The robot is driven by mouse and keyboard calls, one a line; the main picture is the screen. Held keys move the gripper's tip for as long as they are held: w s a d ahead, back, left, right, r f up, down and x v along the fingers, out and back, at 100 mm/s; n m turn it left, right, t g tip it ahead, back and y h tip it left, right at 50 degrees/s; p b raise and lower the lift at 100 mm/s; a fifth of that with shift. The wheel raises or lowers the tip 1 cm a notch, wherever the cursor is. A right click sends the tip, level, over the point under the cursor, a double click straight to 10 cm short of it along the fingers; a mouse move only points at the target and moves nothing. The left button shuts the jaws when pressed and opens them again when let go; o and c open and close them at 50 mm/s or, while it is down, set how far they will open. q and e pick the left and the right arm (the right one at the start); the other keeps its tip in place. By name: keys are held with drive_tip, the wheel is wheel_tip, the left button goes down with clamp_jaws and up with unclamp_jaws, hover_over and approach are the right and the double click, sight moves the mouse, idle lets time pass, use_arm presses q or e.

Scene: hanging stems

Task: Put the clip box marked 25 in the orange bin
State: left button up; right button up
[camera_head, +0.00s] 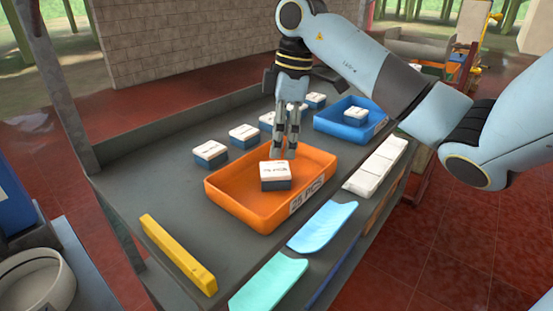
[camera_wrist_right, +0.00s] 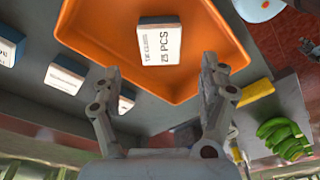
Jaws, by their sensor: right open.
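The clip box (camera_head: 275,177), white on top with dark sides, sits inside the orange bin (camera_head: 232,205). The bin's front label also seems to read 25 PCS. My right gripper (camera_head: 284,155) points down over the back of the bin, just behind the box and apart from it. Its fingers are open and empty, also in the right wrist view (camera_wrist_right: 160,72). My left gripper does not show.
Several similar clip boxes (camera_head: 210,153) stand in a row behind the bin. A blue bin (camera_head: 325,123) at the back right holds another box. White boxes (camera_head: 374,168) line the right edge. A yellow bar (camera_head: 178,252) and cyan sheets (camera_head: 322,226) lie near the front.

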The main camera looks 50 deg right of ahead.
sight(283, 168)
drive_tip(key=r, duration=0.3)
drive_tip(key=shift+s+d+r, duration=0.2)
drive_tip(key=shift+r, duration=0.2)
drive_tip(key=shift+f, duration=0.1)
